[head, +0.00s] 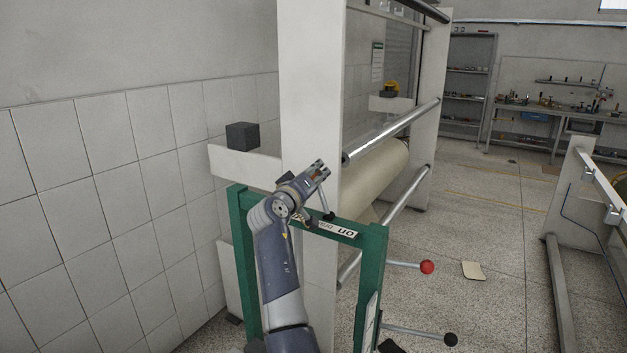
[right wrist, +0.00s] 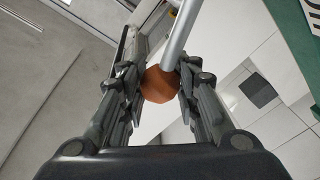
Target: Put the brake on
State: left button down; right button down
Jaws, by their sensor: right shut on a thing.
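An orange-brown ball knob (right wrist: 160,88) on a metal rod (right wrist: 181,36) shows in the right wrist view. My right gripper (right wrist: 161,78) is shut on this knob, with a finger on each side. In the head view my right arm reaches over a green frame (head: 374,283), which carries a white label (head: 337,229) reading "on". The wrist and the frame's top bar make the knob hard to see there. A lever with a red knob (head: 427,267) and one with a black knob (head: 450,339) stick out to the right. My left gripper is not in view.
A tall white machine (head: 308,95) with a paper roll (head: 376,172) and metal rollers stands behind the green frame. A tiled wall (head: 130,175) is on the left, with a dark block (head: 242,136) on a white ledge.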

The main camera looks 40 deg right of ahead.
jog(key=s+d+m+h+b, duration=0.1)
jog(key=s+d+m+b, duration=0.1)
jog(key=s+m+b, duration=0.7)
jog(key=shift+d+f+m+b, duration=0.3)
jog(key=shift+f+b, duration=0.15)
jog(key=shift+b, duration=2.35)
jog(key=shift+s, duration=0.1)
jog(key=c, duration=1.4)
grip_release()
jog(key=shift+c, duration=0.2)
jog(key=shift+o, duration=1.3)
jog(key=shift+a+r+h, duration=0.1)
jog(key=shift+r+h, duration=0.05)
jog(key=shift+h, duration=0.15)
jog(key=shift+s, duration=0.1)
